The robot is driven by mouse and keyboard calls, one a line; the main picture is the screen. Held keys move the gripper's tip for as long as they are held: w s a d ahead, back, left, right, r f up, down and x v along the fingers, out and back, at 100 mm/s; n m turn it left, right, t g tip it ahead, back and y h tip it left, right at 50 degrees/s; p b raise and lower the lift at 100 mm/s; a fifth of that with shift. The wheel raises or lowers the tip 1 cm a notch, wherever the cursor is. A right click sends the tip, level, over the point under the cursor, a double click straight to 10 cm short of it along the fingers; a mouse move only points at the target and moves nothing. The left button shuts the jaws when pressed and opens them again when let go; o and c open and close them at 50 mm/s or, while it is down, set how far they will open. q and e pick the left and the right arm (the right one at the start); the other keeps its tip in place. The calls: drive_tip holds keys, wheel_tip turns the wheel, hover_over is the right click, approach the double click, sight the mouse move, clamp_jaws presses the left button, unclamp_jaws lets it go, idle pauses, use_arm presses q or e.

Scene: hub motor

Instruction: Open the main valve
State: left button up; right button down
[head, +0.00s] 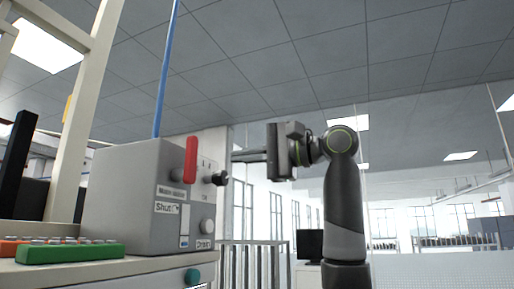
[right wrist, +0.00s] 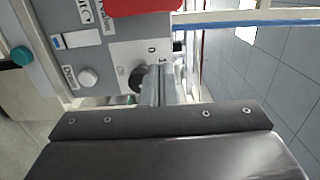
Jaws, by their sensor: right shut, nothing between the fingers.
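A grey control box (head: 125,200) stands on a bench at the left in the head view. A red lever handle (head: 190,160) stands upright on its front face, near a label reading "Shut". The red handle also shows, cut off, at the top of the right wrist view (right wrist: 145,6). My right gripper (head: 237,155) is shut and empty, to the right of the red handle and pointing left toward the box. In the right wrist view its fingers (right wrist: 163,84) appear beside a black knob (right wrist: 137,78); I cannot tell whether they touch. My left gripper is not in view.
The black knob (head: 219,179) sticks out right of the red handle. A white knob (head: 207,226) and a teal knob (head: 192,276) are lower. A blue pipe (head: 166,70) rises behind the box. A green block (head: 70,253) lies on the bench. Space right of the box is open.

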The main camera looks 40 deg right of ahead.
drive_tip(key=w+a+p, duration=0.2)
drive_tip(key=w+a, duration=0.1)
drive_tip(key=a, duration=0.3)
drive_tip(key=shift+w+p, duration=0.15)
drive_tip(key=shift+p, duration=0.15)
drive_tip(key=shift+w, duration=0.1)
drive_tip(key=shift+r+n, duration=0.1)
drive_tip(key=shift+n, duration=0.2)
